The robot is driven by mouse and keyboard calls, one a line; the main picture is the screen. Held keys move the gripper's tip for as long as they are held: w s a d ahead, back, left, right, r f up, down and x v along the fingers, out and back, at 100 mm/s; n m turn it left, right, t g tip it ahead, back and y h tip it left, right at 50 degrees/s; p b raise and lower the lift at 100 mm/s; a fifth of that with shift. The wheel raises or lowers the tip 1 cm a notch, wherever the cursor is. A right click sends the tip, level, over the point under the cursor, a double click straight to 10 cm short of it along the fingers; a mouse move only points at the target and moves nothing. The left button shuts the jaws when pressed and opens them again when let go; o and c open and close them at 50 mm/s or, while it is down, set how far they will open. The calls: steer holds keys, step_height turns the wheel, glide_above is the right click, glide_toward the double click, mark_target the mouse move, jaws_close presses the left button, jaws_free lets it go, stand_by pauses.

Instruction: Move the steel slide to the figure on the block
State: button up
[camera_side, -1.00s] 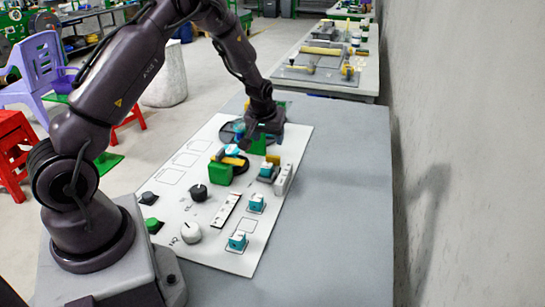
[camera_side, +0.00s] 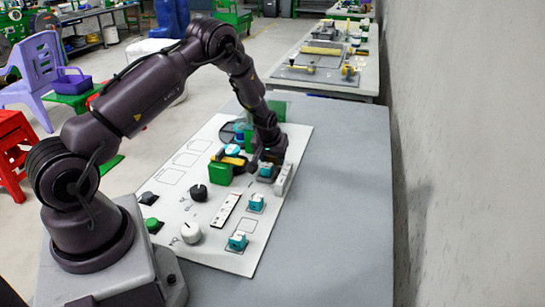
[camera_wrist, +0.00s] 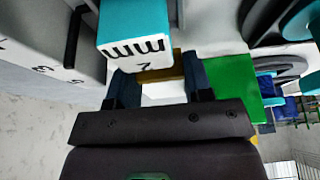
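A teal block (camera_wrist: 137,28) marked "mm" and an inverted figure that looks like 2 shows at the top of the wrist view; in the side view a teal block (camera_side: 266,171) stands just in front of my gripper (camera_side: 267,159). Beside it a pale grey bar (camera_wrist: 45,35) carries figures, one of them a 3, and a black bracket-like part (camera_wrist: 75,36). I cannot tell for sure which part is the steel slide. My gripper (camera_wrist: 162,88) points down with its fingers apart. An ochre piece (camera_wrist: 158,73) shows between them; I cannot tell whether they touch it.
A green block (camera_side: 220,173) stands left of my gripper on the white panel (camera_side: 170,205). Black (camera_side: 198,193) and white (camera_side: 191,232) knobs, a slotted strip (camera_side: 225,211) and more teal blocks (camera_side: 237,241) lie nearer. The grey tabletop (camera_side: 340,200) is clear at right.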

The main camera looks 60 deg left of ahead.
steer(key=c, duration=0.7)
steer(key=shift+o, duration=0.2)
steer(key=shift+s+d, duration=1.1)
steer(key=o, duration=1)
steer(key=v, duration=1.3)
